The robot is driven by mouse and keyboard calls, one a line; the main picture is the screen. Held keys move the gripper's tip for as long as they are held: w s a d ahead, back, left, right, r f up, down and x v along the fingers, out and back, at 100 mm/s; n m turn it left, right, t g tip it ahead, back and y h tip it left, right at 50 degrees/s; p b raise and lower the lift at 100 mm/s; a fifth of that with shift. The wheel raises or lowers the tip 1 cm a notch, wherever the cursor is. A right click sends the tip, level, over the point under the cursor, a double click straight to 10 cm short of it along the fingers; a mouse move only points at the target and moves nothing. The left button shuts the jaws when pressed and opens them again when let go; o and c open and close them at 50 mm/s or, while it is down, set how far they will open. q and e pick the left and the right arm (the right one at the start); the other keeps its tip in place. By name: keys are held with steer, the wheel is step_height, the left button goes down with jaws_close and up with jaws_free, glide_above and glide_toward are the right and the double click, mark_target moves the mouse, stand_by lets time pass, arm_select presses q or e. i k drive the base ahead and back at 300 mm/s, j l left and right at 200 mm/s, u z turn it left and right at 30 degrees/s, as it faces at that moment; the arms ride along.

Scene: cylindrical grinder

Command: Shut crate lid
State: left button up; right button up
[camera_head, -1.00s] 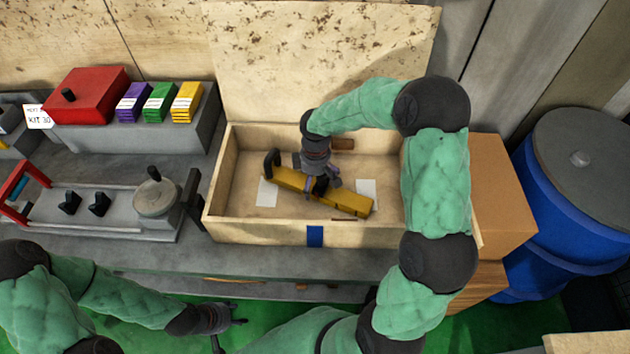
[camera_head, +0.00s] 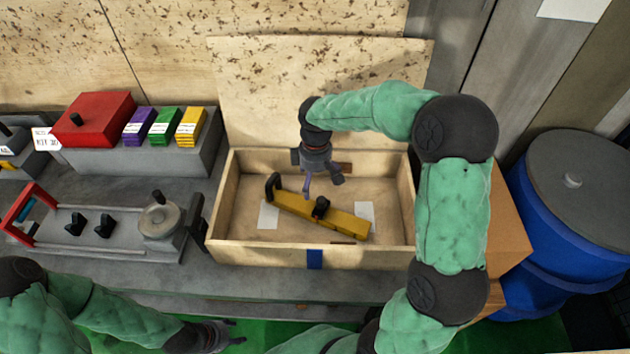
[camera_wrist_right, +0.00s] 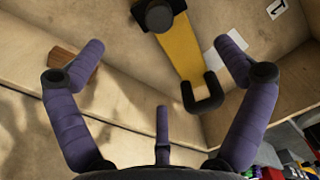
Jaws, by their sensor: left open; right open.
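The open wooden crate (camera_head: 255,248) stands on the bench with a blue tab (camera_head: 315,259) on its front wall. Its lid (camera_head: 270,95) stands raised behind it. A yellow bar-shaped tool (camera_head: 340,221) with black knobs and a black handle lies inside, and it also shows in the right wrist view (camera_wrist_right: 181,55). My right gripper (camera_head: 322,190) is open and empty above the tool, inside the crate's outline. Its spread purple fingers show in the right wrist view (camera_wrist_right: 160,62). My left gripper (camera_head: 236,335) is open and empty, low in front of the bench.
A red box (camera_head: 97,119) and purple, green and yellow stacks stand on a grey block left of the crate. A grey fixture with a round wheel (camera_head: 160,222) sits beside the crate. Cardboard boxes (camera_head: 508,240) and a blue drum (camera_head: 565,235) stand at right.

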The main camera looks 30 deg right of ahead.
mark_target(262, 81)
steer(key=k+j, duration=0.75)
steer(key=k, duration=0.1)
